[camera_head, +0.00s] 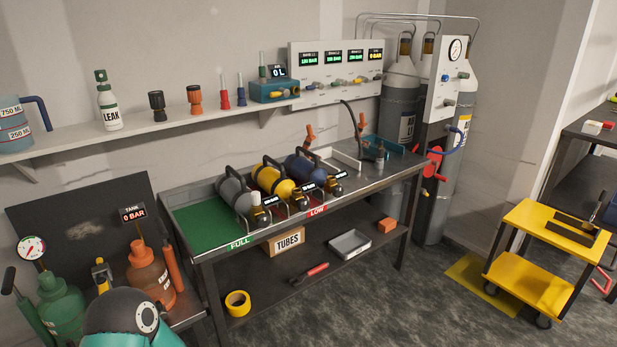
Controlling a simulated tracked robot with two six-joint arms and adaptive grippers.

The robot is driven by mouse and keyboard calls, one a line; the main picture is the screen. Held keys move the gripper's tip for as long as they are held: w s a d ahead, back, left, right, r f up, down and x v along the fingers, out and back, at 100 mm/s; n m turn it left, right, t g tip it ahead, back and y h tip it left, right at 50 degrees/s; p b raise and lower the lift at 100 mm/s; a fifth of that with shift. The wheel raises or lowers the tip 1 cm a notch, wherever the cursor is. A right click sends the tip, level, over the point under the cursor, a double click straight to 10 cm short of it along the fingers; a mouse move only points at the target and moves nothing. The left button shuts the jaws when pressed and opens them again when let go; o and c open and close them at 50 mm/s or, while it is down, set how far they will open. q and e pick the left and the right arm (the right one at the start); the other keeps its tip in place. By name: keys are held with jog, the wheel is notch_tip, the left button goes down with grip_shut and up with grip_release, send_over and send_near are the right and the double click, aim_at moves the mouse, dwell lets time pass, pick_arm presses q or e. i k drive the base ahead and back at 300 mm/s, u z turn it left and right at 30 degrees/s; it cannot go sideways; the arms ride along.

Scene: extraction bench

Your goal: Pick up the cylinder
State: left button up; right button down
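Three small cylinders lie side by side on the workbench: a grey one (233,193) at the left, a yellow one (270,180) in the middle and a dark blue one (303,168) at the right. Each has a black carrying handle over it and a valve with a small display at its front end. I cannot tell which one the task means. Tall grey gas cylinders (400,95) stand upright behind the bench's right end. Neither of my grippers shows; only a teal and black part of my arm is at the bottom left.
The workbench (365,180) has a clear green area (205,222) marked FULL at its left. A shelf (150,130) with bottles runs along the wall above. Green and orange tanks (150,270) stand at lower left. A yellow cart (540,230) stands at right, with open floor before it.

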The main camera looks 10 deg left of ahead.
aim_at(269, 179)
jog(key=z, duration=0.1)
jog(key=i, duration=1.3)
jog(key=u, duration=0.5)
